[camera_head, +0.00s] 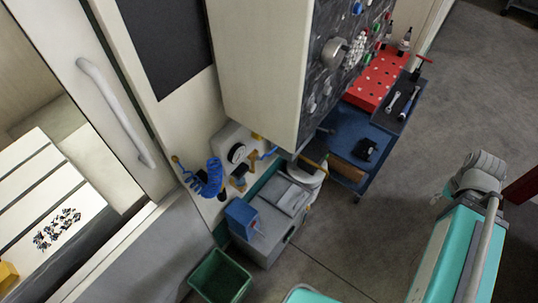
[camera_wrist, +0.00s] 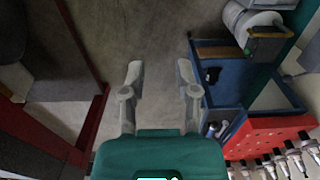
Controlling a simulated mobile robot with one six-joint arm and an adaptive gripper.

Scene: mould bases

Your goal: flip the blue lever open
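I cannot single out the blue lever for certain. In the head view, a small blue handle-like part (camera_head: 267,153) shows beside the white wall unit, and a blue knob (camera_head: 357,8) sits high on the dark panel (camera_head: 318,75). Both are small. In the wrist view, my gripper (camera_wrist: 160,72) has its two grey fingers spread apart with only floor between them. It is empty and touches nothing visible. No blue lever is clear in the wrist view.
A blue cart (camera_head: 347,130) with a red perforated rack (camera_head: 378,80) stands by the panel. A blue coiled hose (camera_head: 207,179) hangs on the machine. A green bin (camera_head: 220,277) and a grey cabinet (camera_head: 268,232) stand below. Grey floor (camera_head: 440,110) is open at right.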

